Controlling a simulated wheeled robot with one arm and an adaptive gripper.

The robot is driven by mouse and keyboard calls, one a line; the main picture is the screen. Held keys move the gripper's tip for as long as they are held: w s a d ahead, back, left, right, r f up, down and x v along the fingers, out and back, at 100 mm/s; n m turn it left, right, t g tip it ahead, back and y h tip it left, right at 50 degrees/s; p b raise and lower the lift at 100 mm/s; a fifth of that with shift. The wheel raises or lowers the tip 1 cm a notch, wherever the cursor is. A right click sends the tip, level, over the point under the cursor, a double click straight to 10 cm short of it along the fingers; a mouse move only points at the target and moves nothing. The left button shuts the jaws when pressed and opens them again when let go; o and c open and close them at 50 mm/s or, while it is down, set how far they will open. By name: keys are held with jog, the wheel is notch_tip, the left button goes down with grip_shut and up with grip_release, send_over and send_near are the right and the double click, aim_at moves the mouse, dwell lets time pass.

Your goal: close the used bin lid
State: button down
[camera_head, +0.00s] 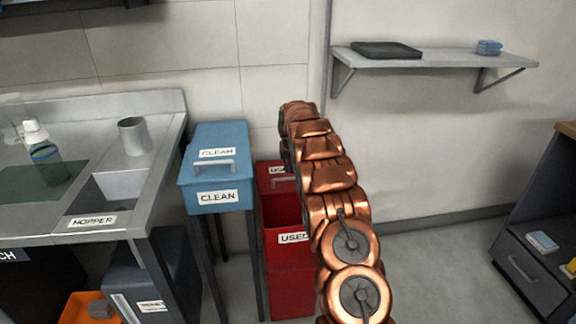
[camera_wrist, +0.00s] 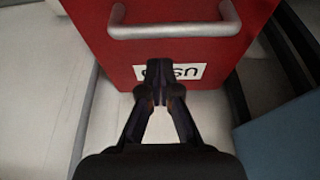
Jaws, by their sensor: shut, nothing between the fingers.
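The red used bin (camera_head: 290,275) stands right of the blue clean bin. Its lid (camera_head: 268,198), with a grey handle and a USED label, is raised at the back, and a dark opening shows in front of it. My copper arm covers the bin's right part. In the wrist view the red lid (camera_wrist: 190,45) fills the upper middle, with its handle (camera_wrist: 175,30) and upside-down label. My gripper (camera_wrist: 160,72) is shut and empty, its tips over the label's edge. I cannot tell whether they touch the lid. The gripper is hidden in the head view.
The blue clean bin (camera_head: 219,172) is shut, close beside the used bin on the left. A steel bench (camera_head: 100,225) with a hopper is further left. A wall shelf (camera_head: 440,62) is at upper right. Floor right of my arm is clear up to a dark cabinet (camera_head: 530,250).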

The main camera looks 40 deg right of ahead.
jog(key=shift+s+a+f, duration=0.15)
jog(key=shift+s+a, duration=0.1)
jog(key=shift+s, duration=0.25)
jog(key=shift+s+a+f, duration=0.1)
jog(key=shift+s+a, duration=0.15)
jog(key=shift+s, duration=0.25)
jog(key=shift+s, duration=0.1)
